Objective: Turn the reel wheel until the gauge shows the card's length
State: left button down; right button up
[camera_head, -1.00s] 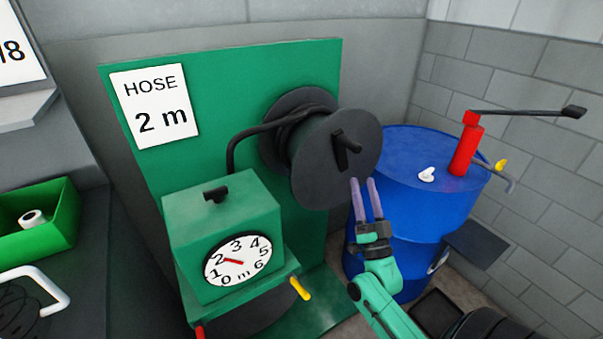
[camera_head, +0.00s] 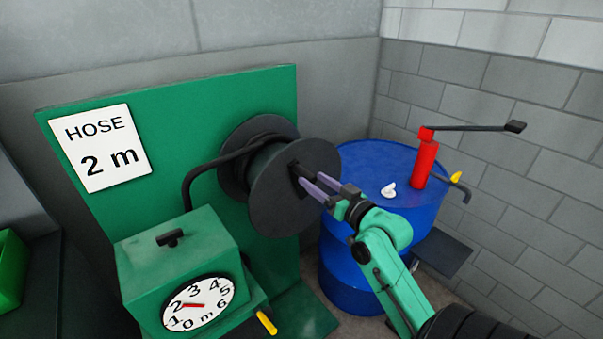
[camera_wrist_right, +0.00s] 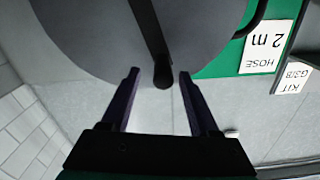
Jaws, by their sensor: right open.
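The reel wheel (camera_head: 272,210) is a dark grey disc on the green panel, with a black crank handle (camera_head: 298,172) on its face. My right gripper (camera_head: 311,180) is open at the handle. In the right wrist view, the handle's end (camera_wrist_right: 162,76) lies between the open fingertips (camera_wrist_right: 159,73); I cannot tell if they touch it. The card (camera_head: 101,148) reads "HOSE 2 m". My left gripper is not in view.
A blue drum (camera_head: 350,265) stands right of the reel, carrying a red pump (camera_head: 425,165) with a long black lever. The green box (camera_head: 175,245) has a black knob on top. A yellow handle (camera_head: 266,321) sticks out beside it. A green bin (camera_head: 10,270) is at far left.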

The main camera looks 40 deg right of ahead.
aim_at(300, 172)
jog(key=w, duration=0.2)
jog(key=w+p, duration=0.1)
jog(key=w, duration=0.2)
jog(key=shift+w+a+r+p, duration=0.15)
jog(key=shift+w+r+p, duration=0.15)
jog(key=shift+w+r, duration=0.1)
jog(key=shift+w+f, duration=0.2)
jog(key=shift+w, duration=0.15)
jog(key=shift+s, duration=0.1)
jog(key=shift+c, duration=0.4)
grip_shut()
jog(key=shift+f, duration=0.25)
